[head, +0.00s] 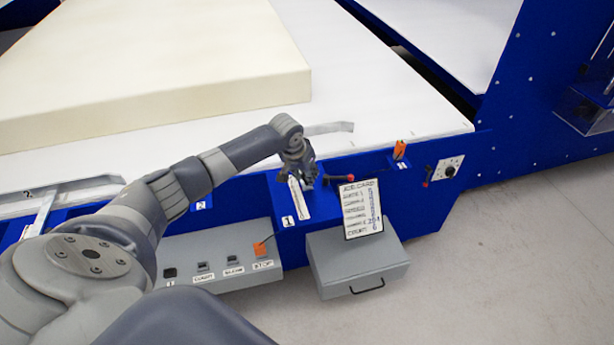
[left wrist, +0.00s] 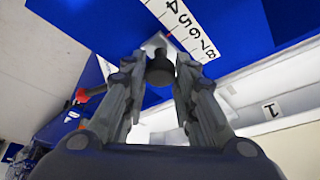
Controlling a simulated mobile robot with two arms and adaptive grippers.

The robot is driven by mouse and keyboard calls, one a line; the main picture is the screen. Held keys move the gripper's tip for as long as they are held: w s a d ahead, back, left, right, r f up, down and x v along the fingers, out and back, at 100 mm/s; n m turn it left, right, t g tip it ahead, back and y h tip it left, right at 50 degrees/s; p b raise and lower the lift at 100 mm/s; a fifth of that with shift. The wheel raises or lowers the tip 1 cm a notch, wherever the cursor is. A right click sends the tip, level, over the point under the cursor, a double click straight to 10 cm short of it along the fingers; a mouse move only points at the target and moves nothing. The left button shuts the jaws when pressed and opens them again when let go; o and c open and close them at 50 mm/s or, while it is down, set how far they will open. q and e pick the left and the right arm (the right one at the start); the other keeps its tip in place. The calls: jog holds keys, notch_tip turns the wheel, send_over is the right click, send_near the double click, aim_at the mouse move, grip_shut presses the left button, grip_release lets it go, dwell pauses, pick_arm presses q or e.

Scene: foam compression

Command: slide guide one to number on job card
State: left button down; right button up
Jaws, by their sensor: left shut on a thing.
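My left gripper (head: 308,184) is at the front edge of the blue machine table, over the numbered scale (head: 298,197) beside the label 1. In the left wrist view its fingers (left wrist: 160,85) are closed around a dark round knob (left wrist: 160,70), which I take as the knob of guide one. The scale (left wrist: 182,28) there shows 4 to 8 near the knob, with a red mark beside it. The grey strip of guide one (head: 330,128) lies on the white table top.
A large cream foam block (head: 170,90) lies on the white table (head: 410,115). Guide two (head: 45,210) is at the left. A grey box with a handle (head: 358,265) and a switch panel (head: 220,255) are below.

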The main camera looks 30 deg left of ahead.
pick_arm(q)
jog(key=c, duration=1.3)
grip_release()
jog(key=shift+r, duration=0.15)
jog(key=v, duration=1.1)
jog(key=shift+s+r, duration=0.15)
jog(key=shift+r, duration=0.2)
pick_arm(e)
jog(key=shift+s+d, duration=0.5)
